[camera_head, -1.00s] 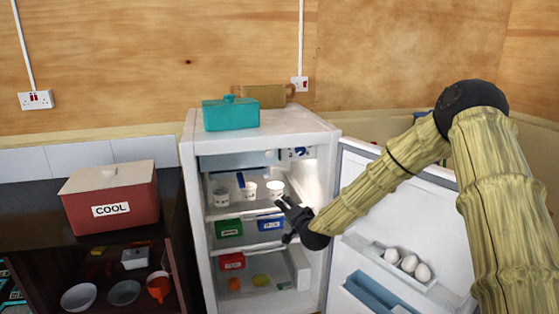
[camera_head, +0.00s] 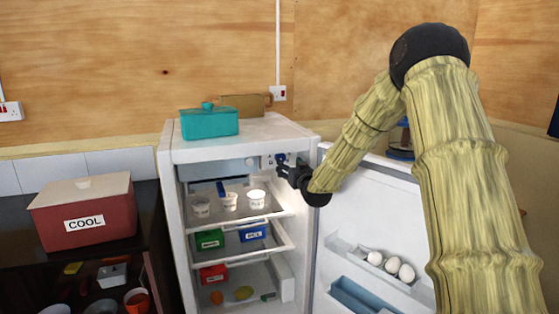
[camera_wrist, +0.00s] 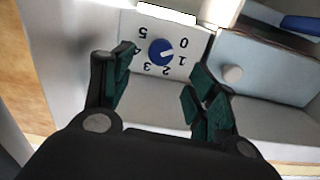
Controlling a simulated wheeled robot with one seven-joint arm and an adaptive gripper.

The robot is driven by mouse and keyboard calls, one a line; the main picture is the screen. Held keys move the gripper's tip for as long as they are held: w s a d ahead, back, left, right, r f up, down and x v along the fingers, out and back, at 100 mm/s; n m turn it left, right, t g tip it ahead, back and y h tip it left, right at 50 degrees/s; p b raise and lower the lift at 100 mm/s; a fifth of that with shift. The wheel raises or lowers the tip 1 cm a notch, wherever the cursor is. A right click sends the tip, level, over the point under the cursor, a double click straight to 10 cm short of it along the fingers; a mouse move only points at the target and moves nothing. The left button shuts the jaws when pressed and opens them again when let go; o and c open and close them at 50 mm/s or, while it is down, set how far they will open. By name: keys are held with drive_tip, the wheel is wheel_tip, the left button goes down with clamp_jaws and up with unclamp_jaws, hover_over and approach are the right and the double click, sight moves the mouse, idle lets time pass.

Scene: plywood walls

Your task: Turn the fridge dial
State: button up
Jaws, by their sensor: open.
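The fridge (camera_head: 170,215) stands with its door (camera_head: 375,220) swung open to the right. Its dial (camera_wrist: 161,52) is a round blue knob with a white pointer mark, on a white panel with printed numbers, upside down in the wrist view. In the head view the dial (camera_head: 281,158) sits at the top right inside the fridge. My gripper (camera_head: 284,170) is at the panel, close to the dial; in the wrist view my gripper (camera_wrist: 160,82) is open, its dark green fingers to either side of and below the dial. I cannot tell if a finger touches the panel.
The freezer flap (camera_wrist: 265,70) with a round white knob is right of the dial in the wrist view. Cups (camera_head: 230,201) stand on the upper shelf. Eggs (camera_head: 391,265) sit in the door. A teal pot (camera_head: 210,123) is on top.

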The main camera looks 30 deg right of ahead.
sight(282, 159)
drive_tip(key=p+x, duration=0.1)
drive_tip(key=x, duration=0.7)
drive_tip(key=shift+w+p, duration=0.25)
drive_tip(key=shift+p, duration=0.05)
drive_tip(key=c, duration=1.1)
drive_tip(key=shift+o, duration=0.2)
drive_tip(key=shift+f, duration=0.1)
